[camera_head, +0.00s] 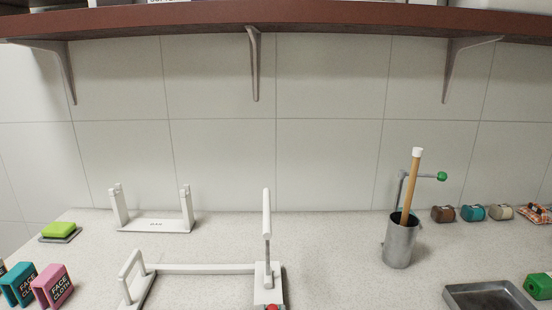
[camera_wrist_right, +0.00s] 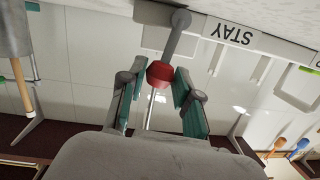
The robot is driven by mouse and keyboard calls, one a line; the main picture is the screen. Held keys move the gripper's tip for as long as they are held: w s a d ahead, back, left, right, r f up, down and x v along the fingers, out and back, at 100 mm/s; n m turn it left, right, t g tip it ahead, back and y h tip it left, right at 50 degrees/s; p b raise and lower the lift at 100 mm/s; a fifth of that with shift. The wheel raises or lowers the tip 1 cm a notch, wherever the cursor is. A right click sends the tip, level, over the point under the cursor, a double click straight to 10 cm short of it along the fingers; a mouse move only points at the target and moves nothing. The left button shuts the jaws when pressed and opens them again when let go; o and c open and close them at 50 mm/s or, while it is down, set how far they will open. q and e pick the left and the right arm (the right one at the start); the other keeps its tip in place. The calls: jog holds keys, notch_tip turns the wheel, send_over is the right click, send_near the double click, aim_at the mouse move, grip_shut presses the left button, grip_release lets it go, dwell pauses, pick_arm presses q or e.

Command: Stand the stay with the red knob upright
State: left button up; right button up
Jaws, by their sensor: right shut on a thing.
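The stay is a grey rod (camera_wrist_right: 181,37) with a red knob (camera_wrist_right: 159,74) at its end. It hinges beside a white part labelled STAY (camera_wrist_right: 235,32), upside down in the right wrist view. In the head view the red knob (camera_head: 271,307) is low at the bottom edge, at the near end of a white base (camera_head: 268,285). My right gripper (camera_wrist_right: 160,82) has its teal-padded fingers on both sides of the knob and is shut on it. Exact finger contact is hard to see. A white upright on a grey rod (camera_head: 267,215) stands behind the knob. My left gripper is not in view.
A low white frame (camera_head: 205,269) runs left from the base. A white two-post stand (camera_head: 155,226) is at the back left. A metal canister (camera_head: 400,246) with a wooden stick stands right, near a grey tray (camera_head: 487,296). Cloth boxes (camera_head: 53,287) are front left.

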jog(key=shift+a, duration=0.3)
jog(key=shift+a+r, duration=0.1)
jog(key=shift+a, duration=0.1)
jog(key=shift+a+b, duration=0.25)
jog(key=shift+b, duration=0.35)
jog(key=shift+a, duration=0.15)
jog(key=shift+a+b, duration=0.2)
jog(key=shift+b, duration=0.1)
jog(key=shift+a+r, duration=0.1)
